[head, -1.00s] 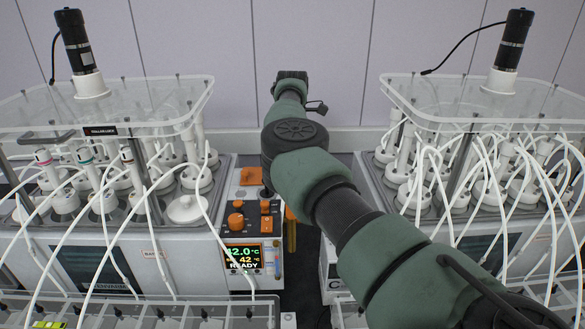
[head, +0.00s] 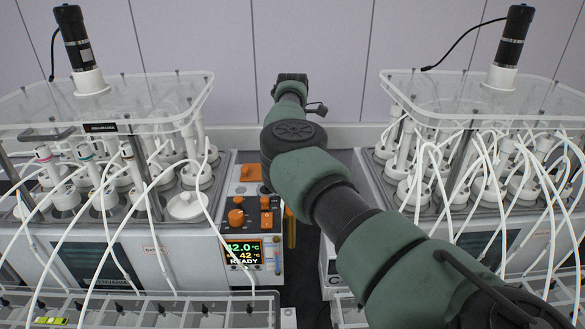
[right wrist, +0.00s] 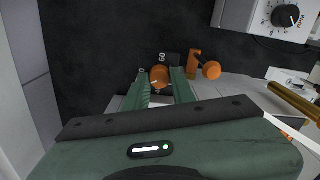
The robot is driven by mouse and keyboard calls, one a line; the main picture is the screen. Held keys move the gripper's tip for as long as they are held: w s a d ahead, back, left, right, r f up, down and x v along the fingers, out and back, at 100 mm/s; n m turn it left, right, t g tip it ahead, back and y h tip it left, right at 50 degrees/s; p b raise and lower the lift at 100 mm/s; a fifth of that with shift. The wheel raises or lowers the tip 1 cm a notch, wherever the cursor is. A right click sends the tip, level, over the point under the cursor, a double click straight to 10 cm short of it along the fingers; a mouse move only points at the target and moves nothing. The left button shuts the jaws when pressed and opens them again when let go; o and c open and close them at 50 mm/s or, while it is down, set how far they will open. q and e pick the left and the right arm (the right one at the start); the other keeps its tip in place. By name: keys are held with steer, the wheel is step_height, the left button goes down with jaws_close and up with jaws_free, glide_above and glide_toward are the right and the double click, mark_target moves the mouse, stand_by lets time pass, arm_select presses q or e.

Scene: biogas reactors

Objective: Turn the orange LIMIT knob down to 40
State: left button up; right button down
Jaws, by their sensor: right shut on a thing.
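In the right wrist view an orange knob (right wrist: 160,75) sits on a dark dial face. The printed number 60 is readable beside it, and another mark to the left is only partly legible. My right gripper (right wrist: 161,88) has its two green fingers on either side of this knob and is shut on it. In the head view my right arm covers its own gripper and the gripped knob. The control unit there has an orange knob (head: 236,216) and a lit display (head: 243,253) reading 42.0 °C, 42 °C and READY. My left gripper is not in view.
Another orange part (right wrist: 211,70) and a black RPM knob (right wrist: 286,16) are near the gripper in the right wrist view. Reactor racks with white tubes stand left (head: 105,120) and right (head: 480,90).

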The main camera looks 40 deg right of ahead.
steer(key=n+b, duration=0.1)
steer(key=n, duration=0.1)
steer(key=shift+n, duration=0.4)
steer(key=n+b, duration=0.1)
steer(key=n, duration=0.1)
steer(key=shift+n, duration=0.3)
steer(key=n+b, duration=0.1)
steer(key=n, duration=0.2)
steer(key=shift+n, duration=0.3)
steer(key=shift+r+n+b, duration=0.1)
steer(key=shift+n+b, duration=0.5)
steer(key=shift+n, duration=0.9)
steer(key=c, duration=1.2)
jaws_free()
steer(key=shift+o, duration=0.2)
steer(key=shift+s, duration=0.1)
